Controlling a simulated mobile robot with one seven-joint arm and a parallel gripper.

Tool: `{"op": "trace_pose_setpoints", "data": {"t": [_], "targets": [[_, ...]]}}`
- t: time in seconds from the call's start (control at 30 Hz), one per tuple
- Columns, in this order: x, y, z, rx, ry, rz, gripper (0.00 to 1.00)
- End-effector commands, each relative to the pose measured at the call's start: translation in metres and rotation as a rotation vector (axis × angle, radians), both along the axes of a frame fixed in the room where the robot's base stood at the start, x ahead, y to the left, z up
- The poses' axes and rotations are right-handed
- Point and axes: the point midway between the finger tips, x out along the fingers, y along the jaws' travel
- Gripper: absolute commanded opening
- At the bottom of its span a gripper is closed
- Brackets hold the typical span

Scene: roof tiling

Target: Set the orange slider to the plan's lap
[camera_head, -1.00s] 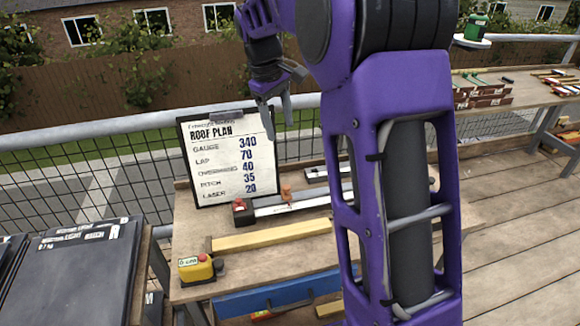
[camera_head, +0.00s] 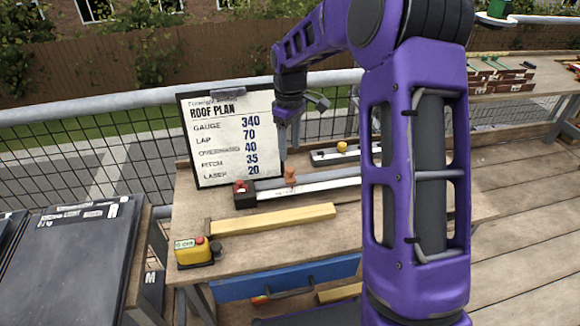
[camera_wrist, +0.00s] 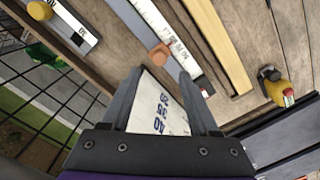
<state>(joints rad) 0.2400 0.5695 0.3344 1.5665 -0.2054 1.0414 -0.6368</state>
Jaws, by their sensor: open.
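The orange slider (camera_head: 290,176) sits on a white scale bar (camera_head: 325,185), close to the bar's red and black end block (camera_head: 244,194). It also shows in the wrist view (camera_wrist: 161,54), just beyond and between my fingertips. My gripper (camera_head: 284,150) is above the slider, fingers pointing down. In the wrist view the two fingers (camera_wrist: 158,75) are spread with nothing held between them. The plan board (camera_head: 232,138) stands behind the bar and reads gauge 340, lap 70, overhang 40, pitch 35, laser 20. The slider's exact scale reading is too small to tell.
A second bar with a yellow knob (camera_head: 342,147) lies behind. A wooden batten (camera_head: 275,219) and a yellow box with a red button (camera_head: 194,251) lie in front on the workbench (camera_head: 345,230). A railing (camera_head: 140,118) runs behind the bench. Dark tiles (camera_head: 75,260) are stacked at left.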

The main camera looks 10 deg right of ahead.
Motion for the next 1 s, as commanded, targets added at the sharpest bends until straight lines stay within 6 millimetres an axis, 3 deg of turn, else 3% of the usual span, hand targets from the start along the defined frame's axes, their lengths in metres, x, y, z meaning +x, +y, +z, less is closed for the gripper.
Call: {"op": "trace_pose_setpoints", "data": {"t": [0.1,0.3,0.73,0.77,1.0], "targets": [[-0.001,0.000,-0.028,-0.001,0.002,-0.001,0.61],[0.000,0.000,-0.056,-0.001,0.001,-0.001,0.61],[0.000,0.000,-0.066,-0.001,-0.001,-0.001,0.61],[0.000,0.000,-0.066,-0.001,-0.001,-0.001,0.60],[0.000,0.000,-0.066,-0.001,-0.001,-0.001,0.16]]}}
